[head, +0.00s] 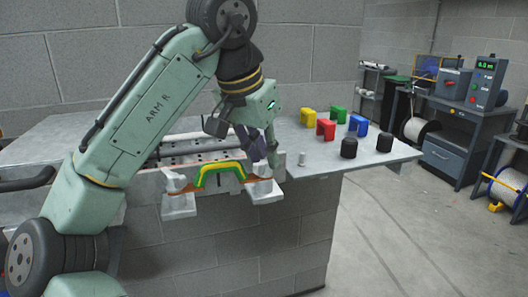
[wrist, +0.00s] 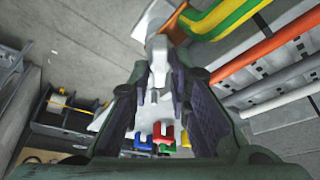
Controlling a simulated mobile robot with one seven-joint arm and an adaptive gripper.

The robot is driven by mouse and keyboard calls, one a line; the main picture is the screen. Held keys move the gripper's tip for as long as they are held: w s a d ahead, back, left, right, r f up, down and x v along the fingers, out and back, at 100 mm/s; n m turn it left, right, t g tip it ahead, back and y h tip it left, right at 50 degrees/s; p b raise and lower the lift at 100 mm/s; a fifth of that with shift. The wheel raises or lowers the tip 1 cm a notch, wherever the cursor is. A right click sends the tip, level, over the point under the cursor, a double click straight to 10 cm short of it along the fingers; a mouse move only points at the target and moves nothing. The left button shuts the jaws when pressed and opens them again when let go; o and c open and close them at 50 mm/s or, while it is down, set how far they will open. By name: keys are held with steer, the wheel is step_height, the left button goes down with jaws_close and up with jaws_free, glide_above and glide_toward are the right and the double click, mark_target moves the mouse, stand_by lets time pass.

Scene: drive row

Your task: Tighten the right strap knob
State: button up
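The right strap knob is pale grey and shows between my fingers in the wrist view (wrist: 158,68). In the head view my gripper (head: 258,154) hangs over the right white bracket (head: 264,190) and mostly hides that knob. My gripper's two dark fingers (wrist: 160,75) stand well apart, with the knob near their tips. I cannot tell whether either finger touches it. A green and yellow arched piece (head: 221,170) sits between the brackets, with an orange strap (head: 204,189) by it. The left strap knob (head: 174,180) stands on the left bracket (head: 178,205).
A perforated rail (head: 195,157) runs behind the brackets. A workbench with a control box (head: 487,85) is farther right.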

jaws_close()
steer(key=shift+m, duration=0.4)
steer(key=m+g+h, duration=0.1)
steer(key=m, duration=0.2)
steer(key=shift+m, duration=0.3)
steer(key=m+g, duration=0.1)
steer(key=m, duration=0.2)
steer(key=shift+w+m+g+h, duration=0.1)
steer(key=shift+m+g+h, duration=0.2)
steer(key=shift+h, duration=0.1)
steer(key=m+g, duration=0.1)
steer(key=m, duration=0.3)
steer(key=shift+m+g, duration=0.3)
steer(key=shift+g, duration=0.1)
steer(key=shift+m+g+y, duration=0.3)
steer(key=shift+m+g, duration=0.5)
steer(key=shift+m, duration=1.5)
